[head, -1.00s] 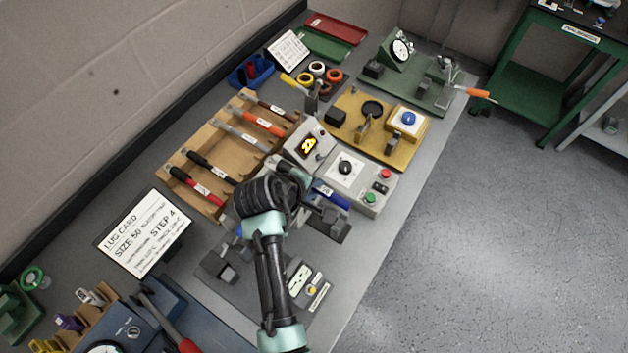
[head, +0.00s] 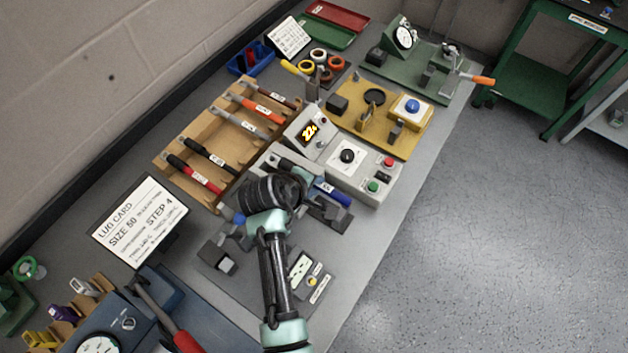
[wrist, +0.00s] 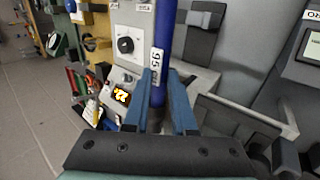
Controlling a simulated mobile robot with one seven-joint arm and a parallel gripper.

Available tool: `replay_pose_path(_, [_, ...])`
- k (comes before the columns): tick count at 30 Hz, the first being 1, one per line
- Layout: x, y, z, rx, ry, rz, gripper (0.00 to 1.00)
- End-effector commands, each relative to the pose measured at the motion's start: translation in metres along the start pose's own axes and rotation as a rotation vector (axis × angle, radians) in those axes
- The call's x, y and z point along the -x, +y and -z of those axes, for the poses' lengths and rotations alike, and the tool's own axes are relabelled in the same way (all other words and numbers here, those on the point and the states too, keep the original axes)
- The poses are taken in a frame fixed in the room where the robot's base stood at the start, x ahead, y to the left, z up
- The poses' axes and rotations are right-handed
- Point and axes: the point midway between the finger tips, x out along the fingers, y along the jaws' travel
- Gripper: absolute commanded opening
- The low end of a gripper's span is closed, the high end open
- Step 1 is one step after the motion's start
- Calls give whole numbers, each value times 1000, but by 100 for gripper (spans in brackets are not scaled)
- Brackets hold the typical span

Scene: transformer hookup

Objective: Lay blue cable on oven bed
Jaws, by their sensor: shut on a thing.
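The blue cable (wrist: 166,32) stands upright in the wrist view, with a white label reading 95. My gripper (wrist: 157,100) is shut on it, one blue-grey finger at each side. In the head view the blue cable (head: 333,194) reaches out to the right of my wrist, over the bench near the grey control box (head: 365,170). Dark grey support blocks (head: 327,211) show just below the cable. I cannot tell whether the cable touches them, or which part is the oven bed.
A wooden rack (head: 175,165) with several labelled cables stands to the left. A display unit (head: 302,128) with glowing digits and a yellow fixture (head: 372,140) lie beyond. A lug card (head: 140,222) stands at the left. A dark fixture plate (head: 270,282) lies nearer.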

Motion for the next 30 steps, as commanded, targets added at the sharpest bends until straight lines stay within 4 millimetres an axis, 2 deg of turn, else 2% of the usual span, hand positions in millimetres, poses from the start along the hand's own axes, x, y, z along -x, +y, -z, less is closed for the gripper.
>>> replay_pose_path(3, [-13,-9,0,0,0,-1,0])
replay_pose_path(15, [-41,-30,0,-1,1,-2,0])
replay_pose_path(30, [-47,-34,0,-1,1,-2,0])
